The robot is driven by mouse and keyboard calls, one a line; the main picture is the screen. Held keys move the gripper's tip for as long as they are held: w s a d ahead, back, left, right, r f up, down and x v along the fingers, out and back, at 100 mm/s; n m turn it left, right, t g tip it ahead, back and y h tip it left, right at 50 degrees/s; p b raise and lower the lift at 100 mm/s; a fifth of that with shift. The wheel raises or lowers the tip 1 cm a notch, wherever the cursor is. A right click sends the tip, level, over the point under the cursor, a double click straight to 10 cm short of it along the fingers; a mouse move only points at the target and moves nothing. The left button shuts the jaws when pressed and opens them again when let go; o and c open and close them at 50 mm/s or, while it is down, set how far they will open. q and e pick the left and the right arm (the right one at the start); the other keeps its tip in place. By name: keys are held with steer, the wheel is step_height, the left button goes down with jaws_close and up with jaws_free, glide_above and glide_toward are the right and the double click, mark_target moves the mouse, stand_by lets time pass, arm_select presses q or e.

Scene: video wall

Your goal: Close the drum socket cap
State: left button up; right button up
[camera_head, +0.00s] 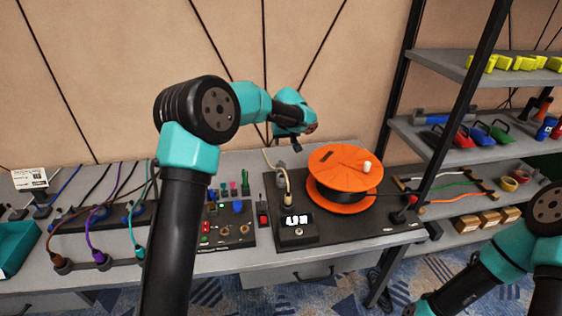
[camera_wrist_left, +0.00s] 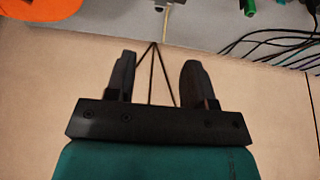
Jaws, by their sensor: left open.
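The orange cable drum (camera_head: 335,170) sits on a dark board on the workbench, with a pale knob on its top disc. A part of it shows at the upper left of the left wrist view (camera_wrist_left: 40,8). I cannot make out a socket cap or whether it is open. My left gripper (camera_head: 292,143) is behind and left of the drum, above the bench's back edge. In the left wrist view the gripper (camera_wrist_left: 157,68) is open and empty, with the wall between its fingers. My right arm shows at the lower right, its gripper out of frame.
A small display box (camera_head: 298,228) with a pale cable stands in front of the drum. A switch panel (camera_head: 225,220) and coloured cables (camera_head: 100,220) lie to the left. A shelf rack (camera_head: 470,130) with tools stands right. The wall is close behind.

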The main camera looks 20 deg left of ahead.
mark_target(281, 162)
arm_select(q)
steer(key=x, duration=1.5)
steer(key=shift+a+f, duration=0.1)
steer(key=shift+f, duration=0.2)
jaws_close()
